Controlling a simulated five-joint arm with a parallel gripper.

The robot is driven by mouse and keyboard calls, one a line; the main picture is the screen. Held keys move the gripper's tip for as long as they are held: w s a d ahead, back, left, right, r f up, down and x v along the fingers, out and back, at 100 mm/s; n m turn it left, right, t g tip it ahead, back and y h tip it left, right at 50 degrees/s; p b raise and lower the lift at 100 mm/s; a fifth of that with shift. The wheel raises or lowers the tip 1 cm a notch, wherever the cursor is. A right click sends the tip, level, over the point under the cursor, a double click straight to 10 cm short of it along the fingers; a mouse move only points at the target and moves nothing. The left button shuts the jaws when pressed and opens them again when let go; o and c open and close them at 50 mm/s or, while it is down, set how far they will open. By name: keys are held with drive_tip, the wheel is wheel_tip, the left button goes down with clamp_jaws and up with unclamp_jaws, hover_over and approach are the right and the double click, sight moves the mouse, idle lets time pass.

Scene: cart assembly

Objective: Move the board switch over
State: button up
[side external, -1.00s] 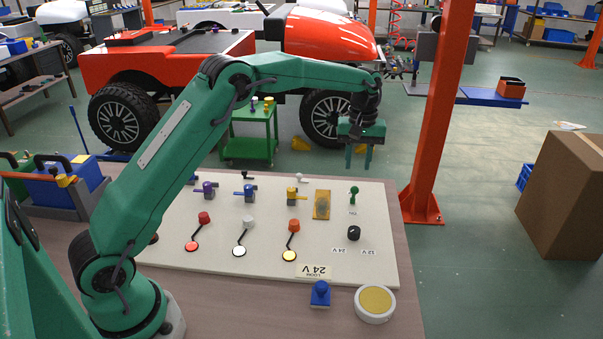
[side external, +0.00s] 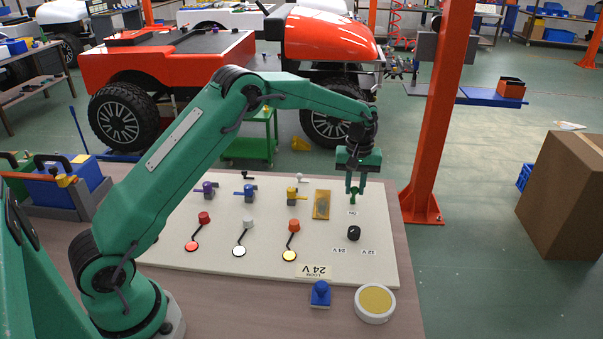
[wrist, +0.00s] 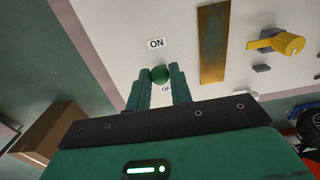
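The board switch is a small lever with a green ball knob (wrist: 160,74), at the right end of the pale panel (side external: 200,257). In the wrist view the knob sits between my two fingers, below a label reading ON; a second label, partly hidden by the fingers, shows "OF". My gripper (side external: 355,190) points down at the switch in the side view, with its fingertips around the knob. The fingers (wrist: 159,84) are close together and look to be in contact with the knob on both sides. The lower lever is hidden, so its tilt cannot be told.
A brown plate (side external: 321,205) and a yellow-handled valve (side external: 293,196) sit left of the switch. A black knob (side external: 353,233) is in front of it. A blue button (side external: 320,293) and a round yellow-topped disc (side external: 375,303) stand near the table front.

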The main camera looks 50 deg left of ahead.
drive_tip(key=shift+r, duration=0.1)
drive_tip(key=shift+c, duration=1)
drive_tip(key=shift+w+a, duration=0.1)
